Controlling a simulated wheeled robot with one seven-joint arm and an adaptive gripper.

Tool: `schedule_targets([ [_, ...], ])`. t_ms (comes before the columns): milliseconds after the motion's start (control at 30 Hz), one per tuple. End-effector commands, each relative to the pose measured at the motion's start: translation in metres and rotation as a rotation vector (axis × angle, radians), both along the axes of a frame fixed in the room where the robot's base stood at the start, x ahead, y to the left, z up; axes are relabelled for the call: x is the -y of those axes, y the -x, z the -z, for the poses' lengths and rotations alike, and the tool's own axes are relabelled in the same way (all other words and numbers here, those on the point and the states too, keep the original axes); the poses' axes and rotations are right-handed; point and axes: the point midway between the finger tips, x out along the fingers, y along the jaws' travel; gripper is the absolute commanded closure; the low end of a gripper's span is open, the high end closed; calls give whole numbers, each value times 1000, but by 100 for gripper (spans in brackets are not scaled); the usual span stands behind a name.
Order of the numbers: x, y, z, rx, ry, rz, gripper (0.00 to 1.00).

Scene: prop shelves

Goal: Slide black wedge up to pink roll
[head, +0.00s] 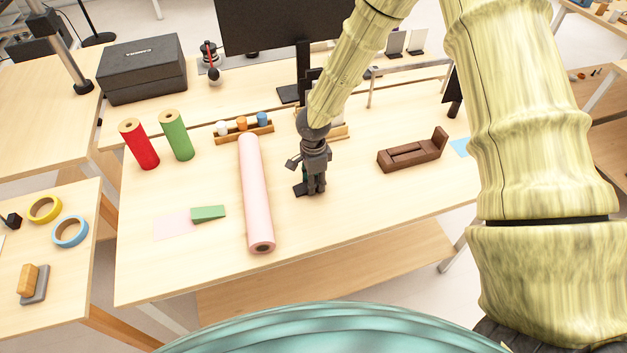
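The pink roll (256,195) lies lengthwise on the wooden table, with its dark-cored end toward me. My gripper (311,188) reaches down to the right of the roll, with its fingertips low near the tabletop. A small black piece (299,189), which looks like the black wedge, shows at the left of the fingertips. It is mostly hidden by the gripper, and a gap of bare table separates it from the roll. I cannot tell whether the fingers are closed on it or only beside it.
A green wedge (208,214) lies by a pink sheet (173,225) left of the roll. Red (139,145) and green (176,136) rolls stand farther back. A rack with small bottles (243,133) is behind the roll. A brown wooden holder (413,152) sits at right.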

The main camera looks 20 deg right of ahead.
Motion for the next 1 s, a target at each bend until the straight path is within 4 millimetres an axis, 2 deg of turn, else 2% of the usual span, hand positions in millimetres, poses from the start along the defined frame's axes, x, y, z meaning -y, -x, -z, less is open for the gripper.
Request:
schedule_targets([
  [33,0,0,0,0,0,0,89],
  [67,0,0,0,0,0,0,67],
  [167,0,0,0,0,0,0,84],
  [1000,-21,-3,0,0,0,-1,84],
])
